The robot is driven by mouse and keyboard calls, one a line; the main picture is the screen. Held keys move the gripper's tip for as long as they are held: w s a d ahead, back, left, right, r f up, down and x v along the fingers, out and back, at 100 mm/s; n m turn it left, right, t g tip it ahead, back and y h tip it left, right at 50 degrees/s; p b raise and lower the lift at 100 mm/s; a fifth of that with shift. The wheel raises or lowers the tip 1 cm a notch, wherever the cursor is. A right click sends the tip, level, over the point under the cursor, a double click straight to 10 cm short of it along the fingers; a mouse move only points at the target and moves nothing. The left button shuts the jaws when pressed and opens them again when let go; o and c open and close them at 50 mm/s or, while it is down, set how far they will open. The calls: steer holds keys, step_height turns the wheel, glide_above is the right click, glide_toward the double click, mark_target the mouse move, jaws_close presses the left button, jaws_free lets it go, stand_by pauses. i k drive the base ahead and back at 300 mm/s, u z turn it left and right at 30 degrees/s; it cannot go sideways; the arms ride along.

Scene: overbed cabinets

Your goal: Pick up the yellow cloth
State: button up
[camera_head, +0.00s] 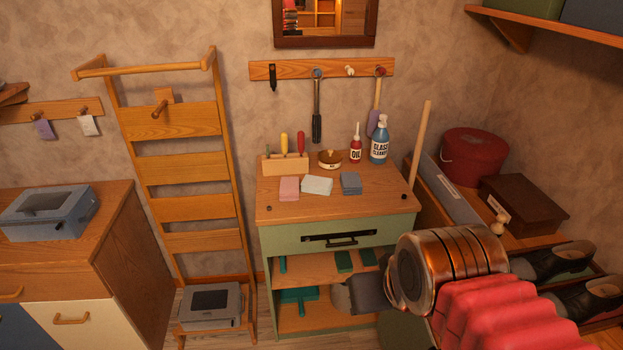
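I see no cloth that is clearly yellow. Three small folded cloths lie side by side on the wooden top of the green cabinet: a pink cloth (289,189), a whitish cloth (317,185) and a grey-blue cloth (351,183). My gripper (345,298) is at the lower middle, in front of the cabinet's open shelves and lower than the cloths. It is seen from behind and partly hidden by my copper-coloured arm, so its fingers cannot be made out. It touches none of the cloths.
Behind the cloths stand a tool block (285,165), a brown bowl (330,159), an oil bottle (356,148) and a glass cleaner bottle (380,142). A drawer (341,239) sits under the top. A wooden ladder rack (180,170) is at left. The top's front is mostly clear.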

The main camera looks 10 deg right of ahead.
mark_target(317, 185)
steer(key=i, duration=1.35)
steer(key=z, duration=0.05)
